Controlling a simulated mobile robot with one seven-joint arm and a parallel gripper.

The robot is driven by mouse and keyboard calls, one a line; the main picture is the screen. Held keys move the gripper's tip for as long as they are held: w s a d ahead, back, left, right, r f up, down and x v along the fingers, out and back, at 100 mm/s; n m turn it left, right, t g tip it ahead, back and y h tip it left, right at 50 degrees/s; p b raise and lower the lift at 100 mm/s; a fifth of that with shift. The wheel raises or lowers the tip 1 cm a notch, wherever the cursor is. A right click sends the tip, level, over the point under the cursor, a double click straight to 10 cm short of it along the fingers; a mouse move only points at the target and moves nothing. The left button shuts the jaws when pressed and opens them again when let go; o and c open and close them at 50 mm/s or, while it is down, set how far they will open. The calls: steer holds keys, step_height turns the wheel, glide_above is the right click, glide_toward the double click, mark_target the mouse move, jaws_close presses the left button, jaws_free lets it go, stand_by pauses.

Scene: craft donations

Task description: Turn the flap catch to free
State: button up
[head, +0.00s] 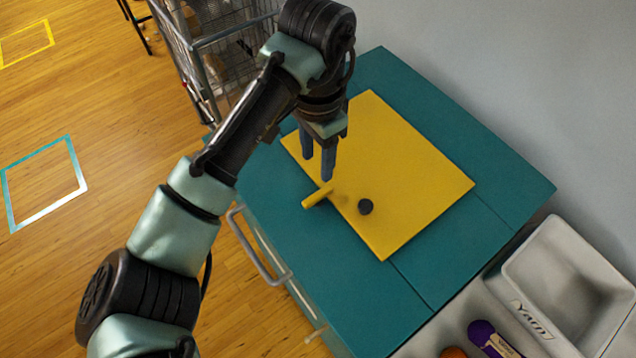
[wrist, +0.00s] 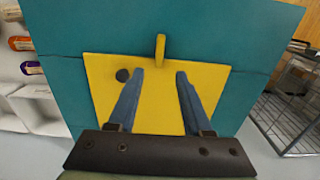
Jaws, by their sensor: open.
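The flap catch (head: 314,198) is a short yellow bar at the left edge of the yellow flap (head: 412,170). It lies across that edge, with its outer end over the teal top. In the wrist view the catch (wrist: 160,49) stands upright in the picture, crossing the flap's far edge. A dark round knob (head: 365,207) sits on the flap beside it. My gripper (head: 317,168) is open and empty, pointing down above the flap close to the catch. In the wrist view the catch shows ahead of the gap between the blue fingers (wrist: 160,74), apart from both.
The flap lies on a teal cabinet top (head: 490,175) with a grey bar handle (head: 258,250) on its side. A white bin labelled Yarn (head: 575,275) with yarn skeins nearby is at lower right. A wire cart (head: 235,45) stands behind. The teal top around the flap is clear.

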mark_target(318, 194)
step_height(318, 194, down, 11)
steer(key=shift+f+p, duration=0.1)
steer(key=shift+p, duration=0.4)
jaws_close()
